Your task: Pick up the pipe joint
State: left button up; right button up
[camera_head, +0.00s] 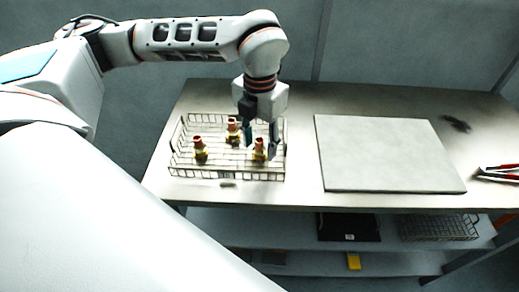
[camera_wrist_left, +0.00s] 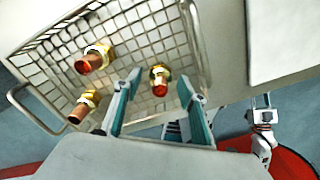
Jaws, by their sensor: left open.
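Three copper-and-brass pipe joints stand in a wire basket (camera_head: 180,172) in the head view: one at left (camera_head: 200,149), one at the back (camera_head: 233,130) and one at right (camera_head: 259,150). My left gripper (camera_head: 262,141) is open, pointing down over the basket's right part, close to the right pipe joint. In the left wrist view, a pipe joint (camera_wrist_left: 159,81) shows between the two open fingers (camera_wrist_left: 159,78), with a gap on both sides. The other two lie off to the left (camera_wrist_left: 95,58), (camera_wrist_left: 83,107). What seems to be my right gripper (camera_wrist_left: 261,108) appears small there.
The basket sits on a table (camera_head: 300,192). A flat grey board (camera_head: 385,153) lies to its right, with red-handled pliers (camera_head: 497,173) at the far right edge. A lower shelf holds a black tray (camera_head: 348,228) and another wire basket (camera_head: 438,228).

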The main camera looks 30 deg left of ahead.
aim_at(260, 139)
pick_arm(q)
jog(key=shift+f, duration=0.55)
grip_shut()
jog(key=shift+w+r, duration=0.1)
jog(key=shift+r, duration=0.1)
notch_tip(260, 139, up, 20)
jog(key=shift+p, duration=0.35)
